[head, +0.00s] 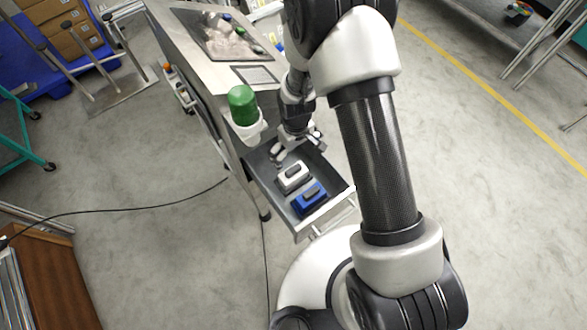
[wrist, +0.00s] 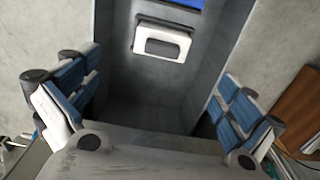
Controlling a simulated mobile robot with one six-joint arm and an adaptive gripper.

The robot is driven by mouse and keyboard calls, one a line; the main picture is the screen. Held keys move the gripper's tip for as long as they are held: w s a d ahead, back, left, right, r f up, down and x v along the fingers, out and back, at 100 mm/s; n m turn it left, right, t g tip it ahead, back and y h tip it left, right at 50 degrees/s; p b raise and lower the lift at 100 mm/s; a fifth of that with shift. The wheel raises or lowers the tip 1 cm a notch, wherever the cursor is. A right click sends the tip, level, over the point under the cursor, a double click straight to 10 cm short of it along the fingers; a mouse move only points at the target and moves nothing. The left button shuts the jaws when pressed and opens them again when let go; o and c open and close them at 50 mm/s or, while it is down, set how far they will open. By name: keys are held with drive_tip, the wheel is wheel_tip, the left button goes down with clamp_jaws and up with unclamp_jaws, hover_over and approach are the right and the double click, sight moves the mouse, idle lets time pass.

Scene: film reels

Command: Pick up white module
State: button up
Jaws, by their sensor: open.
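The white module (head: 292,177) is a small white block with a dark grey raised top. It lies in an open grey drawer (head: 262,168), beside a blue module (head: 311,198) that is nearer the drawer's front. In the wrist view the white module (wrist: 162,40) is at the upper middle, ahead of the fingers. My gripper (head: 295,148) is over the back part of the drawer. In the wrist view its blue-padded fingers (wrist: 158,95) are spread wide with nothing between them. The white module is apart from both fingers.
Drawer walls (wrist: 220,60) rise on both sides of the modules. A black cable (head: 130,211) lies on the floor at left.

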sight(295, 170)
wheel_tip(295, 170, down, 11)
drive_tip(key=b, duration=0.3)
drive_tip(key=shift+s+r, duration=0.1)
drive_tip(key=shift+a+f+b, duration=0.2)
drive_tip(key=shift+f+b, duration=0.45)
drive_tip(key=shift+f, duration=0.7)
drive_tip(key=shift+a+f+b, duration=0.15)
drive_tip(key=shift+f+b, duration=0.5)
drive_tip(key=shift+f, duration=0.7)
drive_tip(key=shift+r, duration=0.1)
drive_tip(key=c, duration=1.1)
